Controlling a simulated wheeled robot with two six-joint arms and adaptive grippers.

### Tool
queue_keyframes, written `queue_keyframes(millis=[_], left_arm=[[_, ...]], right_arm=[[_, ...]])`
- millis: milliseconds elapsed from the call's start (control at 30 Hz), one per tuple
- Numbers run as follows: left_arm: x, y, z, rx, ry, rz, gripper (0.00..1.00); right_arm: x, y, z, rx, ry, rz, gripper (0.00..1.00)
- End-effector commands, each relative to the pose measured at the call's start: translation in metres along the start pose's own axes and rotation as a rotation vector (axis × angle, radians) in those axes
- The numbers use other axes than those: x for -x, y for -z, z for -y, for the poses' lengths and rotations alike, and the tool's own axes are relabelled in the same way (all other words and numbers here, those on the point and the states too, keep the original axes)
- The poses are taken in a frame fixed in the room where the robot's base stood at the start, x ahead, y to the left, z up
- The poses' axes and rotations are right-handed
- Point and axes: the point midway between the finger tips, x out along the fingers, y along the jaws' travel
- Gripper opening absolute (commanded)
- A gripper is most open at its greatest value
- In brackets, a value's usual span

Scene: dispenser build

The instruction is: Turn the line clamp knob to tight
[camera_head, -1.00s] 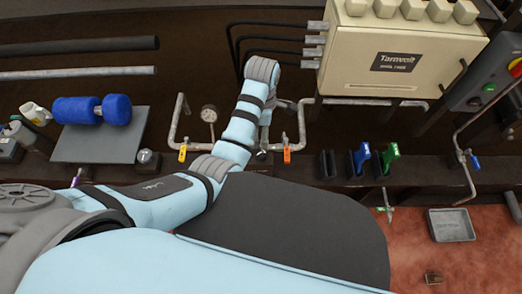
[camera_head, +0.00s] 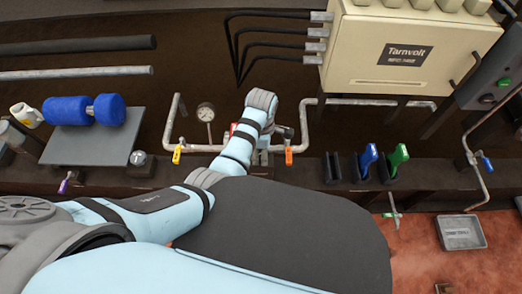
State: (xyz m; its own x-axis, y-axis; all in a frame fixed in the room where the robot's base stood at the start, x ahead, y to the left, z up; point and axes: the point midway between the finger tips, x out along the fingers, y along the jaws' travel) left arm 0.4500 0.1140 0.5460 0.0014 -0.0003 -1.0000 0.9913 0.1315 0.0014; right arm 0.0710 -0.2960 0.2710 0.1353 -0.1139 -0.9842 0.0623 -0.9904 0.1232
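My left arm reaches in from the left and its wrist stands in front of the pipe run at the back of the bench. My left gripper (camera_head: 263,153) points down there, between a yellow valve handle (camera_head: 177,155) and an orange valve handle (camera_head: 288,156). The wrist and forearm hide most of the gripper, so its fingers cannot be made out. I cannot clearly pick out the line clamp knob; the stretch of pipe behind my wrist is covered. Whether the gripper touches anything cannot be seen. My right gripper is not in view.
A pressure gauge (camera_head: 206,113) stands left of my wrist. A cream Tarnvolt cabinet (camera_head: 400,50) is at the upper right. Blue (camera_head: 367,160) and green (camera_head: 396,161) handled tools sit in holders to the right.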

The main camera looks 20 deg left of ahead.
Motion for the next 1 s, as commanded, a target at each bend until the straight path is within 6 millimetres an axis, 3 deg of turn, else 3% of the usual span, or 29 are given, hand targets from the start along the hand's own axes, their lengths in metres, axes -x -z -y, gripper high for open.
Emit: queue_keyframes(millis=[100,467,1000], left_arm=[[0.0,0.0,0.001,0.0,0.002,0.0,0.11],[0.001,0.0,0.001,-0.059,0.004,-0.001,0.11],[0.003,0.0,0.002,-0.483,0.008,0.0,0.11]], right_arm=[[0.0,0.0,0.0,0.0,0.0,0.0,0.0],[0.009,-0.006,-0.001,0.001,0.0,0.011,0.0],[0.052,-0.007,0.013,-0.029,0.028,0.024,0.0]])
